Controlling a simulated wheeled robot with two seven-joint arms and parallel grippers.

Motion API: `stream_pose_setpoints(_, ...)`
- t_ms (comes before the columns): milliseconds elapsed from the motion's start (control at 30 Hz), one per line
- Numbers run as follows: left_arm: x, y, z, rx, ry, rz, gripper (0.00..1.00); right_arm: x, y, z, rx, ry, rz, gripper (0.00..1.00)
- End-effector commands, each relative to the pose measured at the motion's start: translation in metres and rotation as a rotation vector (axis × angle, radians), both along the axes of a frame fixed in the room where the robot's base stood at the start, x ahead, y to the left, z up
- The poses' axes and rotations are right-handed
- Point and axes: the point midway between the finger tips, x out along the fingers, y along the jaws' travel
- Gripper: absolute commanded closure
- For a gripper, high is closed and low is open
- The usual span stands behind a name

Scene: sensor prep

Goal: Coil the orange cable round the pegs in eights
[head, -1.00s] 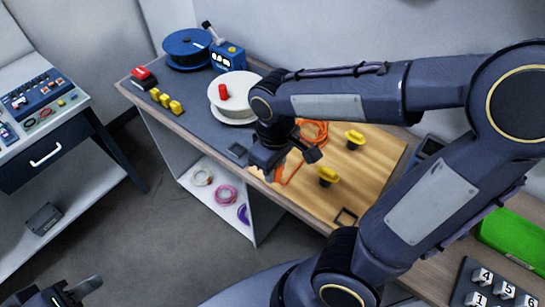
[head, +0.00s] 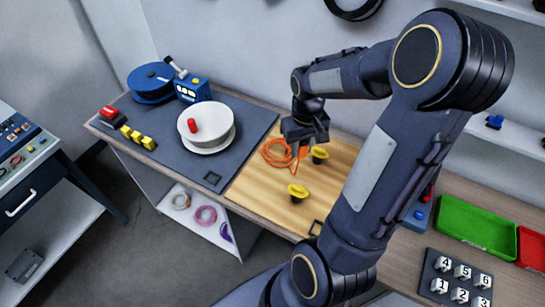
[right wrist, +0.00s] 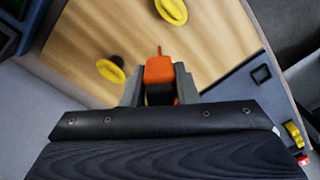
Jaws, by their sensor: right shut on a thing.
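The orange cable (head: 276,152) lies in loose loops on the wooden board (head: 252,190), with a strand running up to my right gripper (head: 298,148). In the right wrist view my right gripper (right wrist: 160,92) is shut on an orange end piece of the cable (right wrist: 159,69). Two yellow-topped pegs stand on the board: the far peg (head: 320,153), close to the right of the gripper, and the near peg (head: 298,191). The wrist view shows two pegs, one (right wrist: 110,71) and another (right wrist: 172,10). I see no cable round either peg. My left gripper is out of view.
A white spool (head: 206,128) with a red knob stands on the grey mat left of the board. Behind it are a blue reel (head: 151,80) and a blue device (head: 193,90). A green tray (head: 475,224) and numbered blocks (head: 455,280) lie to the right.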

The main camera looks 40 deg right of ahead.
Motion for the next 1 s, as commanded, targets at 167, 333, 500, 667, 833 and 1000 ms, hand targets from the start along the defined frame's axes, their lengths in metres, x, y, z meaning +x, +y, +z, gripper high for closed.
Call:
stream_pose_setpoints(167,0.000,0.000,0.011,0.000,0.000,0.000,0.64,-0.009,-0.032,-0.001,-0.012,0.004,-0.082,0.96)
stream_pose_setpoints(333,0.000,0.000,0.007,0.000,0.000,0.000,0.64,-0.011,-0.037,-0.007,-0.016,0.004,-0.095,0.96)
stream_pose_setpoints(500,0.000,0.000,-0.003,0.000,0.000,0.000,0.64,-0.011,-0.037,-0.019,-0.015,0.005,-0.094,0.96)
stream_pose_setpoints(667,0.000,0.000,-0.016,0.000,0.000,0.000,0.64,-0.010,-0.037,-0.037,-0.015,0.004,-0.094,0.96)
stream_pose_setpoints(833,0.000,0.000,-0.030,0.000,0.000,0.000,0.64,-0.010,-0.036,-0.054,-0.014,0.005,-0.094,0.96)
stream_pose_setpoints(1000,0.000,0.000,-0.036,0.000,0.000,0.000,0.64,-0.010,-0.037,-0.063,-0.015,0.004,-0.094,0.96)
